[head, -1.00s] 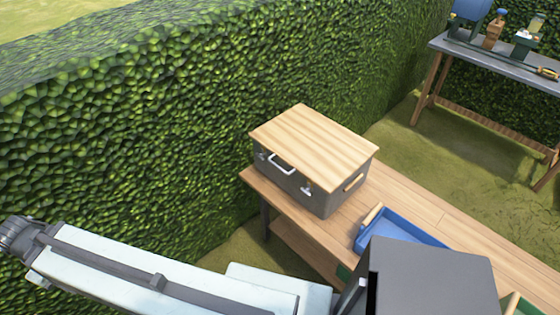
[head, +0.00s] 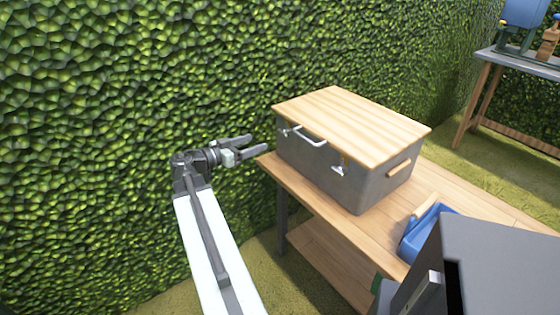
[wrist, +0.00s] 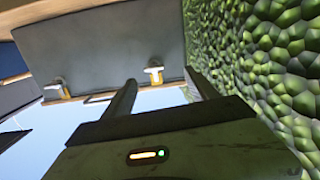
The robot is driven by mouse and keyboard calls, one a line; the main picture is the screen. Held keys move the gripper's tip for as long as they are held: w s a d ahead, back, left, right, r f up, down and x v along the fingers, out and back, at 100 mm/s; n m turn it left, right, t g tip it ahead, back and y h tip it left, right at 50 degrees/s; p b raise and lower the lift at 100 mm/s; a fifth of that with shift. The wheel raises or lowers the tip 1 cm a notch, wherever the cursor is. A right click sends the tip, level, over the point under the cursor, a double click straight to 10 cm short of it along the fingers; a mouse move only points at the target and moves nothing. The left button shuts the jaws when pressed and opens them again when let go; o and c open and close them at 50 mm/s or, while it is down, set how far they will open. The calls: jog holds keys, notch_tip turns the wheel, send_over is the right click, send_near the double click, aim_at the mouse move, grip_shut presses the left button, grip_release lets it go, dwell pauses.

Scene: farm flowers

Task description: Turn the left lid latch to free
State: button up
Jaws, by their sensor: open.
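The grey case (head: 320,160) with a pale wooden lid (head: 350,118) stands on the wooden bench. The left lid latch (head: 285,131) is a small metal piece high on its front, near the left end. In the wrist view, which is turned upside down, the left latch (wrist: 153,73) shows beyond and between my fingertips. My gripper (head: 260,145) is open and empty, just left of the case front. It also shows in the wrist view (wrist: 162,86), with a finger on either side of the latch. I cannot tell the exact gap to the latch.
A second latch (head: 340,168) and a white carrying handle (head: 310,138) are on the same front. The hedge (head: 120,110) rises close behind my gripper. A blue tray (head: 425,232) sits right of the case on the bench (head: 320,212).

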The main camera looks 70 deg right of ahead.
aim_at(281, 133)
jog(key=shift+m+g+h, duration=0.3)
jog(key=shift+m+g, duration=0.3)
jog(key=shift+m, duration=0.1)
jog(key=x, duration=0.7)
jog(key=s+x, duration=0.1)
jog(key=x, duration=0.2)
jog(key=shift+s+r, duration=0.1)
jog(key=shift+r, duration=0.2)
jog(key=c, duration=1.4)
jog(key=shift+o, duration=0.2)
